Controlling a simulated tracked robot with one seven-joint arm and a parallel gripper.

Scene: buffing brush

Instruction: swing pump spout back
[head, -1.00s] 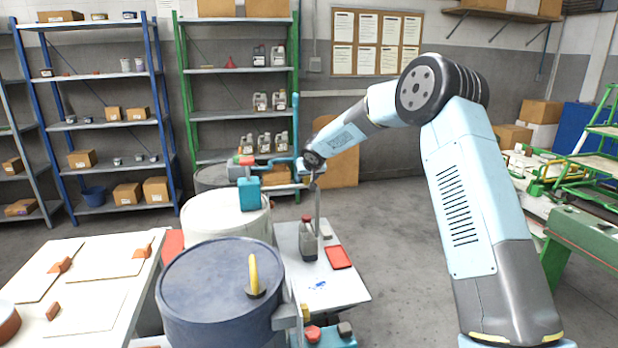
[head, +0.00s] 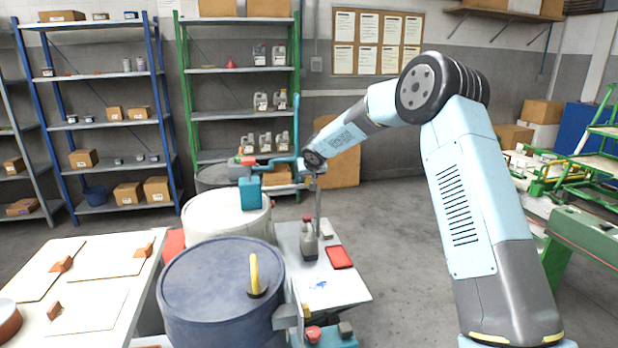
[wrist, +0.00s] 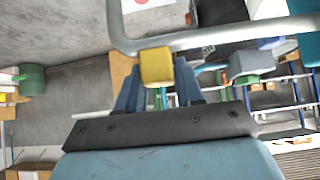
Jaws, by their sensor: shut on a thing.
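The pump (head: 249,193) has a teal body and stands on the white drum (head: 222,217). Its grey spout pipe runs to the right, and the end part (head: 319,205) hangs down beside my gripper (head: 311,174). In the wrist view, the grey spout (wrist: 225,38) crosses the top and bends upward at the left. A yellow block (wrist: 157,66) sits on the spout, and my gripper (wrist: 157,82) is shut on it with its blue fingers. In the head view, my wrist hides part of the grip.
A dark blue drum (head: 215,292) with a yellow handle stands in front. A small table (head: 340,291) holds a grey bottle (head: 309,242) and a red tray (head: 339,257), below the spout's end. Shelves line the back wall. Open floor (head: 410,235) lies right of the table.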

